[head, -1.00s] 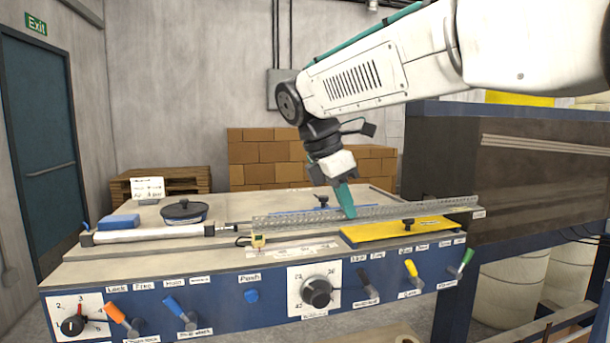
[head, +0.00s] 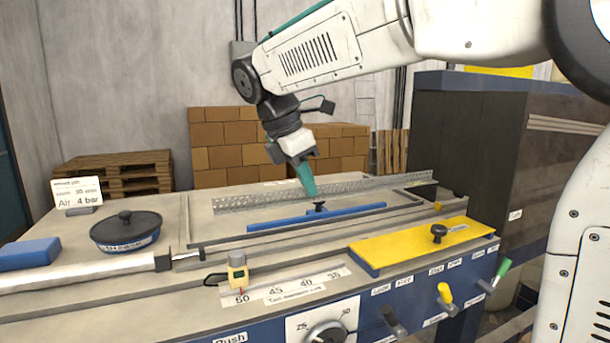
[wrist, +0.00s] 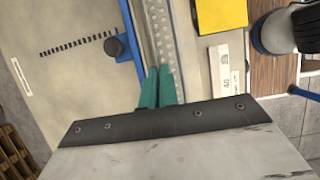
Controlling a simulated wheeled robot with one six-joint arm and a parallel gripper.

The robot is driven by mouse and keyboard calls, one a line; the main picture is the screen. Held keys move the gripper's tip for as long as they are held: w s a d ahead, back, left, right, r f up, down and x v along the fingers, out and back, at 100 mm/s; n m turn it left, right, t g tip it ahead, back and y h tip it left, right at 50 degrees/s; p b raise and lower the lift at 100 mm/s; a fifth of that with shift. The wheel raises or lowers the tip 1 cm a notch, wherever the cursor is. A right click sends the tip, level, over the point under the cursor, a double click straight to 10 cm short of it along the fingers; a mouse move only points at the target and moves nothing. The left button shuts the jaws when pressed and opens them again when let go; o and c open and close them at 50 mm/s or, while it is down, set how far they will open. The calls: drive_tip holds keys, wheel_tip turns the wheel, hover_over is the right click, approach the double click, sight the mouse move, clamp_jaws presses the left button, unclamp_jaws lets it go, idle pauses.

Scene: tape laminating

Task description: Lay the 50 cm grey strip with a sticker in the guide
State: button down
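The grey perforated strip (head: 240,203) shows in the head view as a long, nearly level piece appearing raised above the machine top, behind the blue bar (head: 350,214) in the picture. My gripper (head: 309,192) points down at the strip's middle, its teal fingers closed on it. In the wrist view the fingers (wrist: 161,88) are close together at the strip (wrist: 163,40), beside the blue bar. A dark long rail, seemingly the guide (head: 260,236), runs in front of the blue bar. No sticker can be made out on the strip.
A yellow plate (head: 400,250) with a black knob lies front right. A yellow-bodied stop (head: 237,272) stands at the 50 mark of the scale (head: 290,290). A black round lid-like piece (head: 125,232) and a blue block (head: 28,253) lie left. A dark cabinet (head: 460,150) stands right.

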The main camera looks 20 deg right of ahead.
hover_over(314, 236)
drive_tip(key=a, duration=0.1)
drive_tip(key=shift+w+a+f, duration=0.1)
drive_tip(key=shift+f, duration=1.5)
drive_tip(key=shift+w+a+f, duration=0.1)
drive_tip(key=shift+f, duration=1.5)
drive_tip(key=shift+f, duration=0.5)
drive_tip(key=shift+s+f, duration=0.2)
drive_tip(key=shift+f, duration=0.35)
drive_tip(key=c, duration=1.6)
unclamp_jaws()
drive_tip(key=shift+s, duration=0.1)
drive_tip(key=shift+r, duration=0.15)
drive_tip(key=shift+w+r, duration=0.3)
drive_tip(key=shift+r, duration=2.75)
